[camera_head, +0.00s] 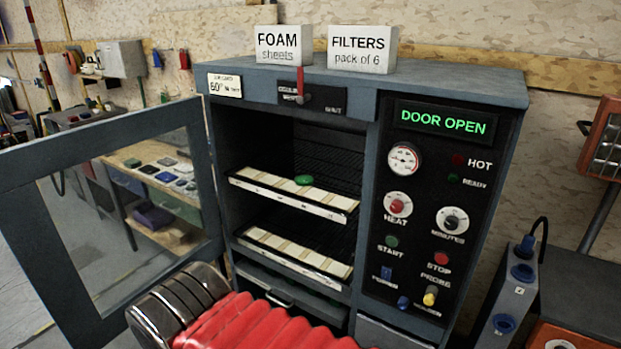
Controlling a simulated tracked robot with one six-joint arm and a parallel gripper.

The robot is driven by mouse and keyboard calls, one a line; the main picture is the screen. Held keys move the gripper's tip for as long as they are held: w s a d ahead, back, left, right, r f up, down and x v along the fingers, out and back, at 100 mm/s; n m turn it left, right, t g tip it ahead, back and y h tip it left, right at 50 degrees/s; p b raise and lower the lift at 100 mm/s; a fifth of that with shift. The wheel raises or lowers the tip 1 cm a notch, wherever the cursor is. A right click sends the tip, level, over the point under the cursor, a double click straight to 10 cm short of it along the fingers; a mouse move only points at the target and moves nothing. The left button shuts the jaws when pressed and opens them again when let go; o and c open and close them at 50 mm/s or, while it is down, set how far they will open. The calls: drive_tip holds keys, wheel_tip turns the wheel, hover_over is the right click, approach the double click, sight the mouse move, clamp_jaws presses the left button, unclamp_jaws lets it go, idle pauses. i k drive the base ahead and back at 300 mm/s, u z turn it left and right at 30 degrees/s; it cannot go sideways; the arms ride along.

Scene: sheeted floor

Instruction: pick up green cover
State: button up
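A small round green piece (303,180), which looks like the green cover, lies flat on the upper shelf (290,194) inside the open oven cabinet (371,150). It is near the shelf's front, a little right of its middle, on a pale strip marked into sections. Nothing touches it from above. My arm, with a red bellows sleeve and a dark ribbed part, shows at the bottom, in front of the cabinet. My gripper's fingers are not in view.
The glass door (100,220) stands swung open to the left. A lower shelf (295,253) sits beneath the upper one. A red-handled lever (300,88) hangs above the opening. Foam (283,46) and filter (362,49) boxes stand on top. Controls fill the right panel.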

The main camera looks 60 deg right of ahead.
sight(304, 180)
drive_tip(key=z, duration=0.35)
drive_tip(key=i, duration=0.75)
drive_tip(key=z, duration=0.55)
drive_tip(key=i, duration=0.55)
drive_tip(key=z, duration=0.3)
